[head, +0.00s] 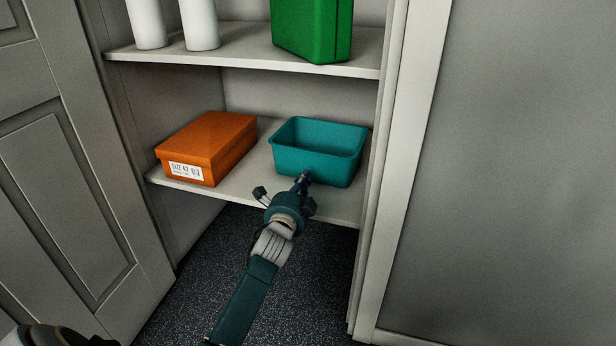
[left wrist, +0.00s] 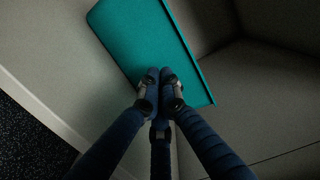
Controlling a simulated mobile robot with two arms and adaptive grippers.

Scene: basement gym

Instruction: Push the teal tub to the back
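The teal tub (head: 318,164) stands upright on the right part of the lower cupboard shelf (head: 236,187), some way in from its front edge. It looks empty. My left gripper (head: 303,179) points in over the shelf edge, with its fingertips at the tub's front wall. In the left wrist view the gripper (left wrist: 159,72) has its fingers closed together with nothing between them. There the tips overlap the teal wall of the tub (left wrist: 135,38); whether they touch it I cannot tell.
An orange shoe box (head: 208,146) stands left of the tub, with a gap between. The cupboard's right side wall is close to the tub. Above, the upper shelf (head: 240,63) holds a green case (head: 311,30) and white cylinders (head: 200,25). A panelled door (head: 75,190) stands at left.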

